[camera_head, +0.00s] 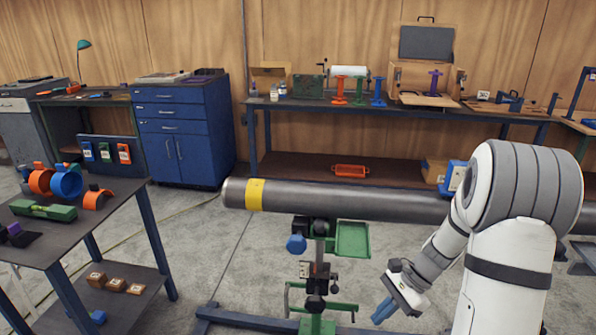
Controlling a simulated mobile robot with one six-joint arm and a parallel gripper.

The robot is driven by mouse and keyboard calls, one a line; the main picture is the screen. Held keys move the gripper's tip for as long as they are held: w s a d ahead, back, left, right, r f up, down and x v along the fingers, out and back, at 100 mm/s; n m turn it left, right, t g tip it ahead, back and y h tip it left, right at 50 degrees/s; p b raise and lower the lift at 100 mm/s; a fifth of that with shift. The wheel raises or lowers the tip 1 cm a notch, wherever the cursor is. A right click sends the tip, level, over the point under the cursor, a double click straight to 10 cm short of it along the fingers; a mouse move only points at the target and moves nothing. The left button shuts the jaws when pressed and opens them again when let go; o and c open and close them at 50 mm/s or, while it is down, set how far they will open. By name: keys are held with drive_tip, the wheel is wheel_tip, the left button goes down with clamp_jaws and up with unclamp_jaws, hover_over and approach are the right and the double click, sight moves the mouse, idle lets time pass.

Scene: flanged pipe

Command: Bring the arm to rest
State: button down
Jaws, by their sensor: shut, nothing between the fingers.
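My arm (521,190) shows at the right, white with grey bands, its forearm bent down to the left. My gripper (384,311) is low in front of the pipe, with blue fingers pointing down and left. It is shut and holds nothing. It hangs over the floor to the right of the green pipe stand (318,300) and appears apart from it. The grey steel pipe (330,199) with a yellow band (255,195) lies level across the view, and my arm hides part of its right side.
A dark cart (118,193) at the left carries orange and blue clamps and a green tool. A green tray (352,239) hangs under the pipe. A blue cabinet (205,125) and a long workbench (310,104) line the back wall. Grey floor (220,258) is clear between cart and stand.

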drive_tip(key=s+a+r+n+t+h+p, duration=0.1)
drive_tip(key=s+a+r+n+t+h, duration=0.1)
drive_tip(key=s+r+n, duration=0.5)
drive_tip(key=s+a+r+n+t+h+p, duration=0.2)
drive_tip(key=s+r+n+h, duration=0.3)
drive_tip(key=r, duration=0.7)
drive_tip(key=shift+s+a+n+t, duration=0.3)
drive_tip(key=shift+s+n, duration=0.8)
drive_tip(key=shift+s, duration=0.15)
